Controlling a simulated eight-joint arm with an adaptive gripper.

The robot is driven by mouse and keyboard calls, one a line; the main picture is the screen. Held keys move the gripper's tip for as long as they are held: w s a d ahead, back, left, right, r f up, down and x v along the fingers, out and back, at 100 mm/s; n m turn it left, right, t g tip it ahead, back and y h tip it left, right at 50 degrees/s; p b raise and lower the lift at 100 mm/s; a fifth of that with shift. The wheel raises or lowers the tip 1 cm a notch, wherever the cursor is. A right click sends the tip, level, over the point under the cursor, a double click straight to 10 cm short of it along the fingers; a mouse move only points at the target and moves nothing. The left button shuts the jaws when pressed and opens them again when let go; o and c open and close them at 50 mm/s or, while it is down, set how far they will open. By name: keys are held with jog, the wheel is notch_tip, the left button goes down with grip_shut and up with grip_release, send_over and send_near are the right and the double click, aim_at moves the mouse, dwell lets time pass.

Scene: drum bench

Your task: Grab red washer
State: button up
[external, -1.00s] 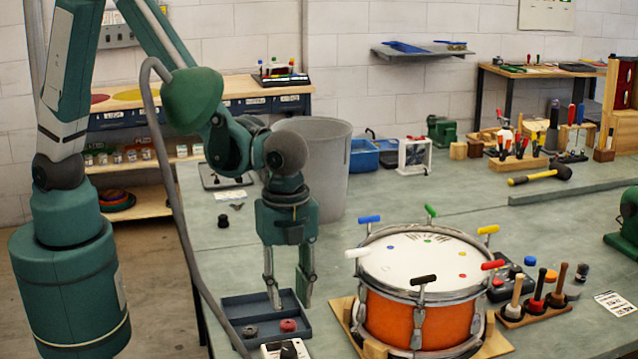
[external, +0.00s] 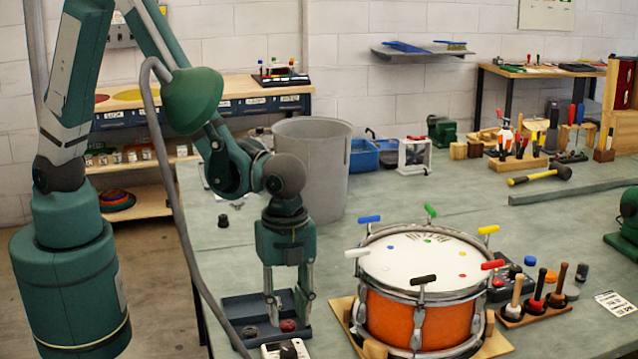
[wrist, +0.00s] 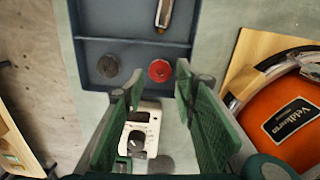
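The red washer (external: 288,325) lies in a dark blue-grey tray (external: 240,303), and it also shows in the wrist view (wrist: 159,70). A dark grey washer (external: 250,331) lies to its left in the same tray, also seen in the wrist view (wrist: 108,66). My gripper (external: 287,312) is open and empty, pointing down over the tray's right part. In the wrist view its two green-padded fingers (wrist: 156,85) stand apart, with the red washer between and just ahead of their tips. I cannot tell the exact height of the tips above the tray.
A white device with a black knob (wrist: 138,137) sits just in front of the tray. An orange drum (external: 420,318) with coloured T-handles stands close to the right on a wooden base. A grey bin (external: 318,170) stands behind.

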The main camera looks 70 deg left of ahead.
aim_at(288, 324)
jog(key=shift+f, duration=1.1)
jog(key=shift+c, duration=0.7)
jog(key=shift+c, duration=1.3)
jog(key=shift+r, duration=0.15)
notch_tip(288, 324, up, 10)
jog(key=p, duration=0.1)
